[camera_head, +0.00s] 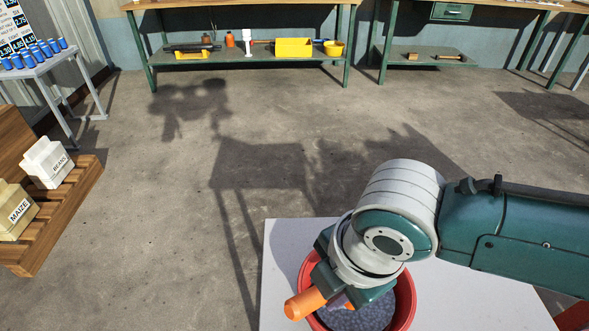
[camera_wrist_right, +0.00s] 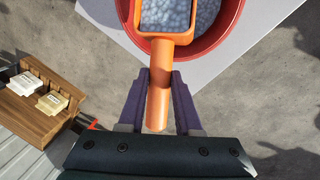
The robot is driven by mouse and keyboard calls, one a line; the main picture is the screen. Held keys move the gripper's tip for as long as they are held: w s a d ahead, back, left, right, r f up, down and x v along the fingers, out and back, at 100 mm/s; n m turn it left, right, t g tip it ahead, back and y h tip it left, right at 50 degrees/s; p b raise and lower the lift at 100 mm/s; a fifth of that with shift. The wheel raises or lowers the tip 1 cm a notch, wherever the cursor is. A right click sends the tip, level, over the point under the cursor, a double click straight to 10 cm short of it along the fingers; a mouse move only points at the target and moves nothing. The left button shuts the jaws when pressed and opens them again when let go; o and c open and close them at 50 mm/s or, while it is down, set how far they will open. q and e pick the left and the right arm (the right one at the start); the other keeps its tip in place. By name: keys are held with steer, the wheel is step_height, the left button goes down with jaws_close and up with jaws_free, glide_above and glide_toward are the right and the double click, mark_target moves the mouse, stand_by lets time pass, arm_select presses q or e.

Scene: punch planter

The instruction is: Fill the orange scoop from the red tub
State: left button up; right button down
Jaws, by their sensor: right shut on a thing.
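The red tub (camera_head: 406,298) stands on a pale table and holds grey-blue pellets (camera_head: 358,314). In the right wrist view the tub (camera_wrist_right: 226,45) is at the top. I cannot tell how deep the bowl sits. My right gripper (camera_wrist_right: 161,78) is shut on the scoop's handle, a purple finger on each side. My left gripper is out of view.
The pale table top (camera_head: 285,260) is bare around the tub. A wooden rack (camera_head: 65,205) with maize and beans bags stands at left. A table with blue cups (camera_head: 40,52) is behind it. Benches with a yellow bin (camera_head: 293,47) line the back; the floor between is open.

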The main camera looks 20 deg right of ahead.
mark_target(308, 306)
steer(key=shift+s+a+t+h+p, duration=0.25)
steer(key=shift+a+t+h+p, duration=0.05)
steer(key=shift+a+h, duration=0.45)
steer(key=shift+s+a+f+n+t+h, duration=0.2)
steer(key=shift+a+f+n+t+h, duration=0.15)
steer(key=shift+h, duration=0.4)
steer(key=shift+s+a+t+h+b, duration=0.15)
steer(key=shift+a+t+h+b, duration=0.25)
steer(key=shift+h+b, duration=0.25)
